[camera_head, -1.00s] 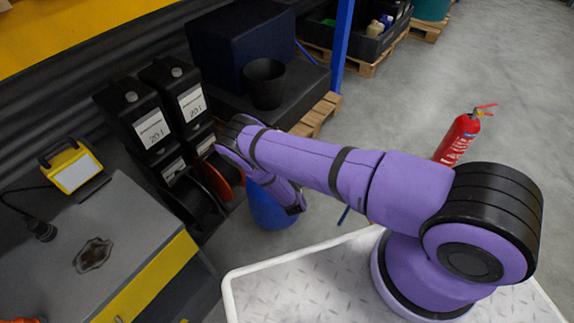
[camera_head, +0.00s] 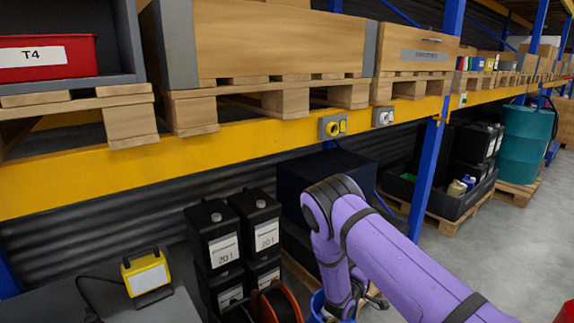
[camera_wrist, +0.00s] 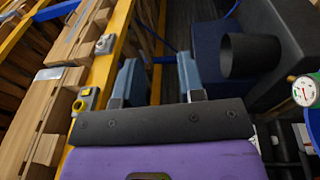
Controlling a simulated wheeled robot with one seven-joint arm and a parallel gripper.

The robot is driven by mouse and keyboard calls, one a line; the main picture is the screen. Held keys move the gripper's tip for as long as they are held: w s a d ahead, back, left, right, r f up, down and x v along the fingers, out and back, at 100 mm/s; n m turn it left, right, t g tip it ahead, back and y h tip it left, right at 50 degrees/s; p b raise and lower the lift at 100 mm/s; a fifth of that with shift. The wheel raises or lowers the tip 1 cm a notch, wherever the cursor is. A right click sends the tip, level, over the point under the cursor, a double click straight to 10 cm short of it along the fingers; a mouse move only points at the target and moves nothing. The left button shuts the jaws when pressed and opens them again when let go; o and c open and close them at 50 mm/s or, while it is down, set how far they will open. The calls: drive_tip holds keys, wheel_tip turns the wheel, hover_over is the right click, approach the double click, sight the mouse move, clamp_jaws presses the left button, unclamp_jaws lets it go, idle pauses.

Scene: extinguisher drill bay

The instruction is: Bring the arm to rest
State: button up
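My purple arm reaches in from the lower right in the head view, bends at a black-banded elbow, and its forearm hangs down. In the head view, the arm's end is at the bottom edge and too small and cut off to read. In the wrist view, my gripper (camera_wrist: 160,68) shows two blue-grey fingers set apart. Nothing shows between the fingers, so it is open and empty.
A yellow shelf beam (camera_head: 240,155) runs above, carrying wooden crates (camera_head: 280,40) on pallets. Black canisters (camera_head: 212,238) and a yellow work lamp (camera_head: 147,274) stand left of the arm. The wrist view shows a black bin (camera_wrist: 250,56) and a round gauge (camera_wrist: 305,90). Open floor (camera_head: 510,240) lies right.

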drive_tip(key=s+d+r+m+g+h, duration=0.1)
drive_tip(key=s+d+r+m+g, duration=0.2)
drive_tip(key=r, duration=0.6)
drive_tip(key=s+d+r+m+g+h, duration=0.1)
drive_tip(key=d+r+m+g+h, duration=0.15)
drive_tip(key=r+g, duration=0.45)
drive_tip(key=s+d+r+m+g+y, duration=0.25)
drive_tip(key=s+r, duration=0.25)
drive_tip(key=r, duration=0.3)
drive_tip(key=s+d+r+m+g+y, duration=0.1)
drive_tip(key=s+d+r+y, duration=0.15)
drive_tip(key=s+r, duration=0.45)
drive_tip(key=s+a+r+t+y, duration=0.2)
drive_tip(key=s+a+r+y, duration=0.2)
drive_tip(key=s, duration=0.9)
drive_tip(key=s+a+r+t+y, duration=0.3)
drive_tip(key=s+r+y, duration=0.5)
drive_tip(key=s+r, duration=0.5)
drive_tip(key=shift+s+a, duration=0.7)
